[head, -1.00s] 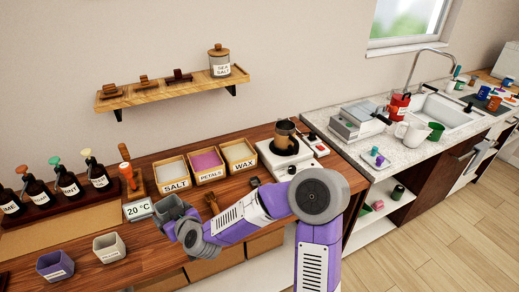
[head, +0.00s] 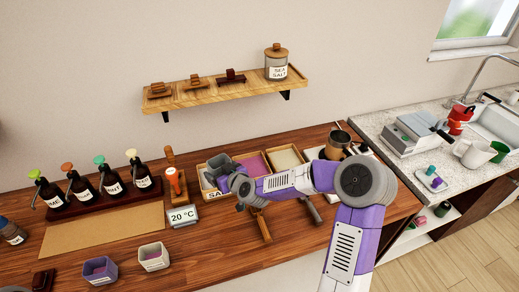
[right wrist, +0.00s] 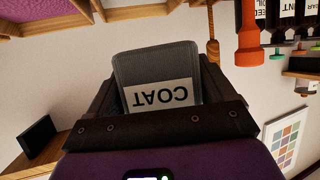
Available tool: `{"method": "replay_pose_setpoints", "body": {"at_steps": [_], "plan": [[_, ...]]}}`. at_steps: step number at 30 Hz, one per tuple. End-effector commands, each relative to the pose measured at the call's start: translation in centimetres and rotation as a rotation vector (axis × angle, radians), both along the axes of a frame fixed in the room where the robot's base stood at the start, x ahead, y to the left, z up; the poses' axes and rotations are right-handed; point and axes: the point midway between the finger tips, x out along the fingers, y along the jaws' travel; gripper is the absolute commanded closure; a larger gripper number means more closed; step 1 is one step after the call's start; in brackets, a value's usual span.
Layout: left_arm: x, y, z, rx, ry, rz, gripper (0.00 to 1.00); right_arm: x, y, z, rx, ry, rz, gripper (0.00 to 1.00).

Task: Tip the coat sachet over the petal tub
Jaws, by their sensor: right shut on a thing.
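The grey coat sachet (right wrist: 155,85) fills the middle of the right wrist view, its COAT label upside down, as is the room behind it. In the head view the sachet (head: 216,166) is held by my right gripper (head: 228,174), which is shut on it. It hangs over or just in front of the leftmost tub (head: 217,193), which it partly hides. The petal tub (head: 252,162), with pink contents, is just to its right. The petal tub also shows at the top left of the wrist view (right wrist: 40,10). My left gripper is out of view.
The wax tub (head: 285,157) is right of the petals. A hot plate with a brown pot (head: 337,143) stands beyond it. An orange-handled tool (head: 173,178) and a 20 °C display (head: 183,216) stand left. Wooden tools (head: 262,225) lie in front.

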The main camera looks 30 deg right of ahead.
Motion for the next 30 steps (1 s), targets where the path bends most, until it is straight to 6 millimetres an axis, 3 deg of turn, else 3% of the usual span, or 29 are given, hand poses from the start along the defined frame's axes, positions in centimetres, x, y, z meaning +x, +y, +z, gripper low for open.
{"method": "replay_pose_setpoints", "body": {"at_steps": [1,3,9,15,20,30], "plan": [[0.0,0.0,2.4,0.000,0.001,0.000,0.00,0.5,-2.1,1.1,0.003,0.005,0.005,0.48],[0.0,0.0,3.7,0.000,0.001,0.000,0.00,0.9,-4.4,1.1,0.004,0.007,0.024,0.48],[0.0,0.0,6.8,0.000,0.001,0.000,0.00,0.6,-10.5,-0.1,0.009,0.007,0.052,0.48],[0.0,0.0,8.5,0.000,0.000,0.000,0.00,-0.4,-14.5,-1.5,0.008,0.004,0.059,0.48],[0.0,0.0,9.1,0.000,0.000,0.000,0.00,-0.9,-15.6,-2.1,0.003,0.012,0.063,0.48],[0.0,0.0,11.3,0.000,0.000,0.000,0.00,-1.5,-15.7,-3.3,-0.022,0.176,0.066,0.48]]}}
